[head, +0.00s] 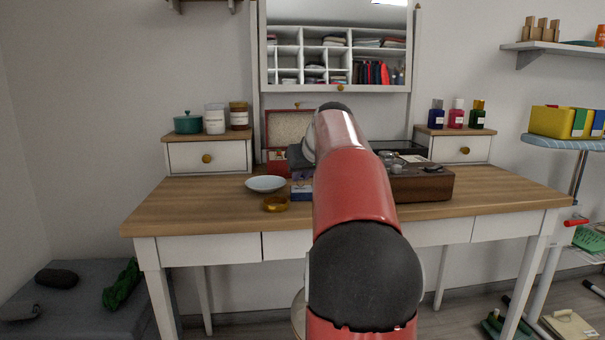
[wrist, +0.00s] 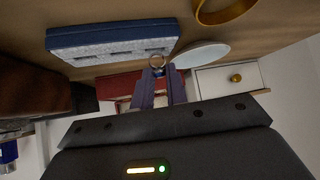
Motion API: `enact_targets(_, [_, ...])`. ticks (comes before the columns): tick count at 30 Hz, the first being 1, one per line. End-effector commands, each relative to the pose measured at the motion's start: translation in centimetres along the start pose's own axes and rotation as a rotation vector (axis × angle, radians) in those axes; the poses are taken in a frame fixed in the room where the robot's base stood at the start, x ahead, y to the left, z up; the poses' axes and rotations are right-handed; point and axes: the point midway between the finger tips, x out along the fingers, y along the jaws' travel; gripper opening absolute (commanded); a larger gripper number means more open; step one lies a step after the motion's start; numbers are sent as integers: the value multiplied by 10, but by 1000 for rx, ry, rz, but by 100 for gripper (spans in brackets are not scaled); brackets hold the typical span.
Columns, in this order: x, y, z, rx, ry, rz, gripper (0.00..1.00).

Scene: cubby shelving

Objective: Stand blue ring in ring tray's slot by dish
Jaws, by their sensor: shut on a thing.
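My gripper (wrist: 158,82) is shut on a small ring (wrist: 156,61), held at the fingertips; its band shows, but its blue colour is hard to make out. The ring tray (wrist: 98,30) is a dark blue block with a grey slotted pad. The ring appears near the pad's dish-side end; I cannot tell whether it touches. The white dish (wrist: 203,55) lies just right of the ring in the wrist view. In the head view, the dish (head: 265,184) is left of the tray (head: 301,194), which my arm partly hides.
An amber bangle (head: 275,204) lies in front of the dish. An open red box (head: 290,127) stands behind the tray. A brown wooden box (head: 425,186) is to the right. The desk's left front is clear.

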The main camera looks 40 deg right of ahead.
Motion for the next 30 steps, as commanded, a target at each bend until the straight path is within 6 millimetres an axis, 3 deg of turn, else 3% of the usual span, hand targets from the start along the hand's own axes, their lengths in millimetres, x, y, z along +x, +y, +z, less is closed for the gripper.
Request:
enact_targets(16, [10, 0, 11, 0, 0, 0, 0])
enact_targets(17, [9, 0, 10, 0, 1, 0, 18])
enact_targets(22, [9, 0, 10, 0, 0, 0, 40])
enact_targets(30, [8, 0, 9, 0, 0, 0, 40])
